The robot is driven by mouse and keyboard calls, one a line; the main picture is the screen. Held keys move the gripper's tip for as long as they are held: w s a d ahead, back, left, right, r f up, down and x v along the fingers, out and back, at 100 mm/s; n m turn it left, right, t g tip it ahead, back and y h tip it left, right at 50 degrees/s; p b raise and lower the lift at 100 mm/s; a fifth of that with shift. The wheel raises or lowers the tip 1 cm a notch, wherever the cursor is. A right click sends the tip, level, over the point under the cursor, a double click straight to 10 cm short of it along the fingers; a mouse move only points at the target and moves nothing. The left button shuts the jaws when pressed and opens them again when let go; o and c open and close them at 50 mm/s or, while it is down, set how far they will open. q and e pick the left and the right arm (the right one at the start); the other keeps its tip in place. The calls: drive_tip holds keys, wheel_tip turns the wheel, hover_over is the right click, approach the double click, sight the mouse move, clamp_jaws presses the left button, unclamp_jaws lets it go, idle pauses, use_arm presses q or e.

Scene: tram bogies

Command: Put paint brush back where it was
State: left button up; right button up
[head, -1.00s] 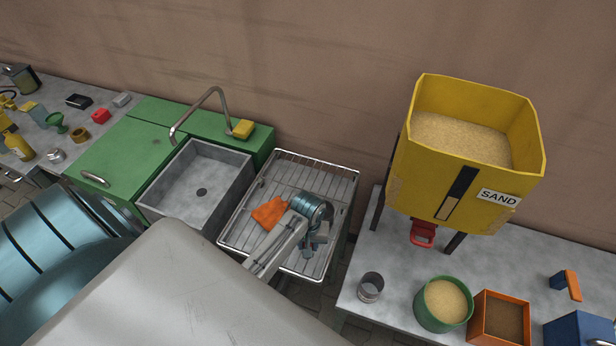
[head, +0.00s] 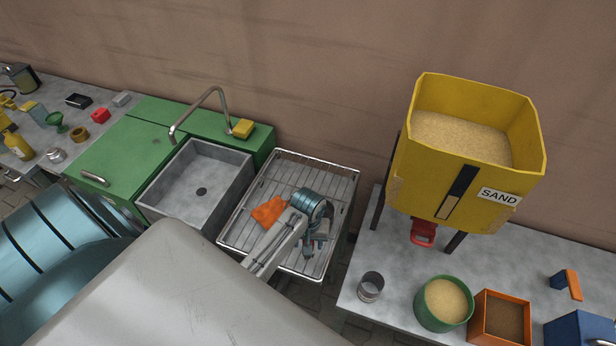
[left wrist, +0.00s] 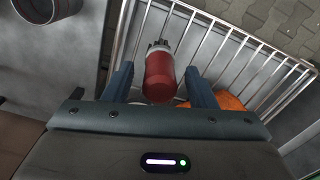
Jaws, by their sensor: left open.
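A red-handled thing with a pale metal collar and a dark, ragged tip, which looks like the paint brush (left wrist: 160,76), shows in the left wrist view over the wire drying rack (left wrist: 232,38). My left gripper (left wrist: 159,84) is open, with one finger on each side of the red handle and a gap on both sides. In the head view my left gripper (head: 314,246) is low over the right part of the rack (head: 340,190). My arm hides the brush there. My right gripper is not in view.
An orange cloth (head: 267,212) lies on the rack beside my left wrist. A grey sink (head: 185,190) with a tap adjoins on the left. To the right a bench holds a metal cup (head: 370,287), a green sand bucket (head: 443,304) and a yellow sand hopper (head: 470,180).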

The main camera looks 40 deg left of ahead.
use_arm(q)
wheel_tip(320, 180, up, 8)
drive_tip(key=shift+r+b, duration=0.2)
drive_tip(key=shift+b, duration=1)
drive_tip(key=shift+r+p, duration=0.4)
drive_tip(key=shift+r, duration=0.7)
